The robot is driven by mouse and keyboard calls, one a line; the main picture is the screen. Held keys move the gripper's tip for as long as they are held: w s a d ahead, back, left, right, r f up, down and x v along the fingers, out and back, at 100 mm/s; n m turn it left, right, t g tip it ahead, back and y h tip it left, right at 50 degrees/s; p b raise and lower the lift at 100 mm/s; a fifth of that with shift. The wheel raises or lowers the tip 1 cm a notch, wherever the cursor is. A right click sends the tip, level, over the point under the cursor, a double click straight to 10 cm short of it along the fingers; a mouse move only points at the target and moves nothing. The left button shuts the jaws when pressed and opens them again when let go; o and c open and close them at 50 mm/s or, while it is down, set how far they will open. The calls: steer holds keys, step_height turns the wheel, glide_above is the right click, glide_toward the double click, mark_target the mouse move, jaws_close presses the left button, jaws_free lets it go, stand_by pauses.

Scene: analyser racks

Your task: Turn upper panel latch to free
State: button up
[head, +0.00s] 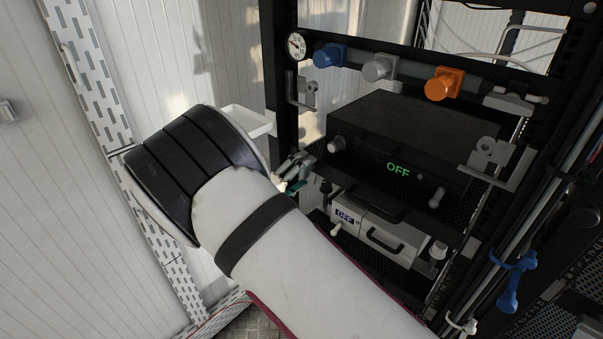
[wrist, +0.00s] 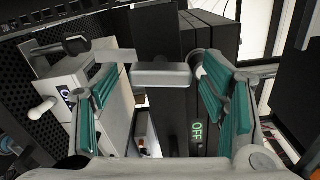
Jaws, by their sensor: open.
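The upper black unit (head: 400,140) shows a green OFF and has a light knob (head: 336,143) at its left end and another (head: 437,197) at its lower right. My gripper (head: 297,172) is at the unit's left side, partly hidden by my arm. In the wrist view my gripper (wrist: 152,70) is open, with teal pads on both fingers. A light grey bar (wrist: 162,76) shows between the fingertips, in front of the black unit (wrist: 198,110). It looks like a latch handle; I cannot tell whether the fingers touch it. Which part is the upper panel latch is not certain.
Below is a white unit (head: 375,232), also reading OFF, with a dark handle. Metal brackets (head: 303,92) and (head: 490,160) flank the black unit. Above run blue (head: 329,55), grey (head: 379,68) and orange (head: 444,83) valves and a gauge (head: 296,45).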

steer(key=v, duration=1.2)
stand_by(0.3)
